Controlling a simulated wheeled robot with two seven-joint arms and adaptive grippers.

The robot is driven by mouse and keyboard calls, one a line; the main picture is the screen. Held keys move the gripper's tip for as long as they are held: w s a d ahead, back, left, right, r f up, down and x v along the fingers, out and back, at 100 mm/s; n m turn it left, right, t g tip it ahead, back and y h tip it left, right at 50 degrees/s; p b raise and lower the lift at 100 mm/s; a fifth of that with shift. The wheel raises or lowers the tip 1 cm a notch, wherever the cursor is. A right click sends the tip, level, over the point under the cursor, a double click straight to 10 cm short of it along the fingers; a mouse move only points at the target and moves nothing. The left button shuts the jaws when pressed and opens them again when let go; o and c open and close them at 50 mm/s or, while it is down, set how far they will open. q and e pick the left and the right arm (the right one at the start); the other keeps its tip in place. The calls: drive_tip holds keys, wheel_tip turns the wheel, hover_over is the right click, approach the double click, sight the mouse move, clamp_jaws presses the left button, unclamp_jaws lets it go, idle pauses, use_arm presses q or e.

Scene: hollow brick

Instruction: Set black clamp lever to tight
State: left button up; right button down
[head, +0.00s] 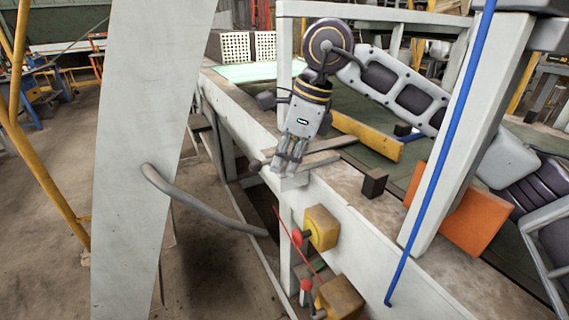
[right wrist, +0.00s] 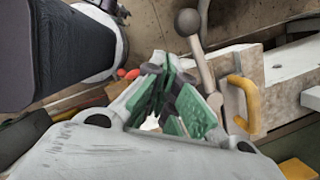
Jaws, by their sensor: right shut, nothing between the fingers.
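My right gripper (head: 288,162) points down at the near edge of the white-sided bench, with its fingers together and nothing between them. In the right wrist view its green-padded fingers (right wrist: 165,88) come together near the middle. A dark grey lever with a round ball end (right wrist: 188,22) stands just right of the fingertips there and appears apart from them. It looks like the black clamp lever, but its setting cannot be told. My left gripper is out of view.
Yellow blocks with red-knobbed levers (head: 322,228) (head: 340,298) sit on the bench's near side, below my right gripper. A white post (head: 148,150) and a curved grey tube (head: 205,208) stand left. A small dark block (head: 374,183) and orange plate (head: 478,222) lie right.

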drive_tip(key=shift+w+d, duration=0.35)
drive_tip(key=shift+w, duration=0.2)
drive_tip(key=v, duration=0.7)
drive_tip(key=shift+r, duration=0.3)
drive_tip(key=shift+d, duration=0.1)
idle(0.4)
